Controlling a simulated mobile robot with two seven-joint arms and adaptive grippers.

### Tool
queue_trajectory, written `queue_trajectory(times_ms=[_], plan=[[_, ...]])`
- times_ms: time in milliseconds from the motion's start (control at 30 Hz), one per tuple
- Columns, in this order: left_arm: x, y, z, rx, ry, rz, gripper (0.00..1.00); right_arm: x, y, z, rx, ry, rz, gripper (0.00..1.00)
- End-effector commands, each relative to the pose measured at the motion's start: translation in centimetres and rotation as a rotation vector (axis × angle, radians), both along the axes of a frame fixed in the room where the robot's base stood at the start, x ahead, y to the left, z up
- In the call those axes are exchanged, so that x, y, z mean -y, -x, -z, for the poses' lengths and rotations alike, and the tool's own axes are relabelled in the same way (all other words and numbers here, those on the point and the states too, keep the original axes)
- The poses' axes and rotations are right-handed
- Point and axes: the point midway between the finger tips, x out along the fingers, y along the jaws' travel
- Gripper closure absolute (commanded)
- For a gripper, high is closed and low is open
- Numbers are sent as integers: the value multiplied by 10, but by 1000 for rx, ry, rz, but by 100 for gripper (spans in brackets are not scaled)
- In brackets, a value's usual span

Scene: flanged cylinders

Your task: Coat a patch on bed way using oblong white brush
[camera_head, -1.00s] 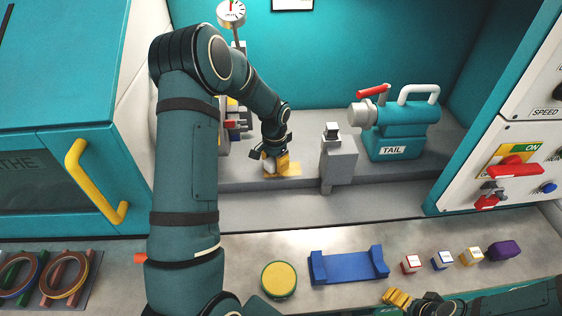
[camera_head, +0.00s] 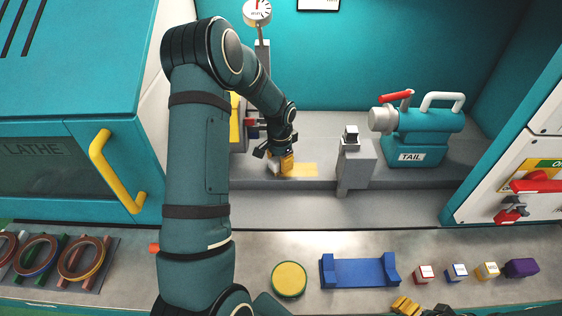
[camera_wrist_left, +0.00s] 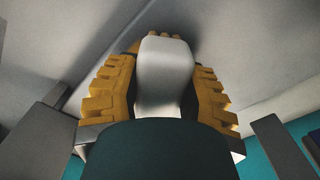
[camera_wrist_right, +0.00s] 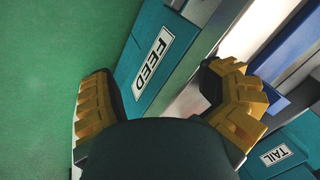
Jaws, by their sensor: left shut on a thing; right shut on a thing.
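My left gripper (camera_head: 281,166) reaches down to the grey bed way (camera_head: 240,172) at the back. It is shut on the oblong white brush (camera_wrist_left: 165,75), seen between its yellow finger pads in the left wrist view. The brush's lower end is hidden by my gripper, so I cannot tell its exact contact. A yellow patch (camera_head: 304,170) lies on the bed way just right of the gripper. My right gripper (camera_wrist_right: 165,85) is low at the front; its fingers stand apart, with no object visible between them.
A grey post block (camera_head: 357,165) and the teal tailstock (camera_head: 416,145) stand right of the patch. On the front bench are a yellow-topped round pad (camera_head: 289,279), a blue cradle (camera_head: 360,271), several small blocks (camera_head: 456,272) and rings on a rack (camera_head: 82,258).

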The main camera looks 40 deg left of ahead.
Motion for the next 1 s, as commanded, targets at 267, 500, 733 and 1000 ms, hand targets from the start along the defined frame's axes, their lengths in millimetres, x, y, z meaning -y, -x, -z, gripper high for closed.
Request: queue_trajectory(times_ms=[267,500,733,1000], plan=[[-4,1,-22,1,-5,-6,93,0,4,-9,-15,1,-2,53],[-4,1,-44,0,-5,-5,93,1,4,-24,-16,3,1,53],[-2,1,-61,2,-4,-3,93,0,4,-36,-12,1,-2,53],[-2,0,-60,1,-3,-2,93,-1,4,-36,-12,-1,-3,53]])
